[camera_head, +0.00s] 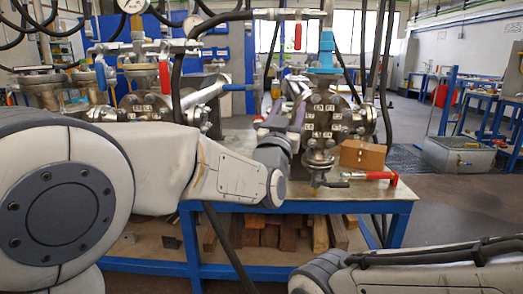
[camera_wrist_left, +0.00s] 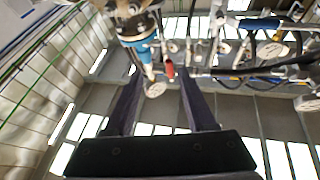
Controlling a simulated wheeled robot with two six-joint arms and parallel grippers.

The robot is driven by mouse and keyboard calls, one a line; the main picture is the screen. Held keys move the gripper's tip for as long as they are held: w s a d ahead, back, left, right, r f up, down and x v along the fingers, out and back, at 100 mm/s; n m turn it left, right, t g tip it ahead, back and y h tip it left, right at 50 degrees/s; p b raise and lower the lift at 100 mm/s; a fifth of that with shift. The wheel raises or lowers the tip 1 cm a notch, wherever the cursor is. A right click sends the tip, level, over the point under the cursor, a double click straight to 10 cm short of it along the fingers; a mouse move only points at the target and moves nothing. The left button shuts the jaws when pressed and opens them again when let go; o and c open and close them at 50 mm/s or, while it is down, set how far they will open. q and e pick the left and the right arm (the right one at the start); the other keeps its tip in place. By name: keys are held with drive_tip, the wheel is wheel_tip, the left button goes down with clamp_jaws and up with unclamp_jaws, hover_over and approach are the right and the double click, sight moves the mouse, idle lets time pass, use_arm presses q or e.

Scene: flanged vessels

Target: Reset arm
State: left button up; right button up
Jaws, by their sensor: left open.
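My left arm reaches in from the left in the head view. Its gripper (camera_head: 285,113) points upward beside the flanged metal vessel (camera_head: 330,118), on its left side. In the left wrist view the two dark fingers of the left gripper (camera_wrist_left: 160,100) stand wide apart with nothing held between them. Whether the gripper touches the vessel cannot be told. Part of my right arm (camera_head: 430,268) lies across the bottom right of the head view; its gripper is out of the picture.
The vessel stands on a blue-framed table (camera_head: 375,194). A cardboard box (camera_head: 362,155) and a red-handled tool (camera_head: 385,177) lie to its right. More flanged vessels (camera_head: 140,90), pipes and a gauge (camera_head: 132,5) stand at left. Hoses hang overhead.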

use_arm(q)
drive_tip(key=s+a+f+n+g+y, duration=0.15)
drive_tip(key=a+f+g, duration=0.45)
drive_tip(key=f, duration=0.7)
drive_tip(key=s+a+f+g+y, duration=0.35)
drive_tip(key=a+f, duration=0.55)
drive_tip(key=f, duration=0.4)
drive_tip(key=s+a+f+n+g+y, duration=0.1)
drive_tip(key=s+a+f+g, duration=0.4)
drive_tip(key=s+f, duration=0.3)
drive_tip(key=s+a+f+n+g+y, duration=0.15)
drive_tip(key=s+a+f+g, duration=0.3)
drive_tip(key=s, duration=0.55)
drive_tip(key=s+d+r+m+g+h, duration=0.1)
drive_tip(key=s+d+r+m, duration=0.25)
drive_tip(key=s+d, duration=0.35)
drive_tip(key=s+d+r+m+g+h, duration=0.1)
drive_tip(key=s+d+r+m+g, duration=0.1)
drive_tip(key=s+d+m, duration=0.35)
wheel_tip(320, 180, up, 36)
drive_tip(key=s+d+n+p, duration=0.1)
drive_tip(key=n+p, duration=0.1)
drive_tip(key=p, duration=3.4)
drive_tip(key=shift+s, duration=0.25)
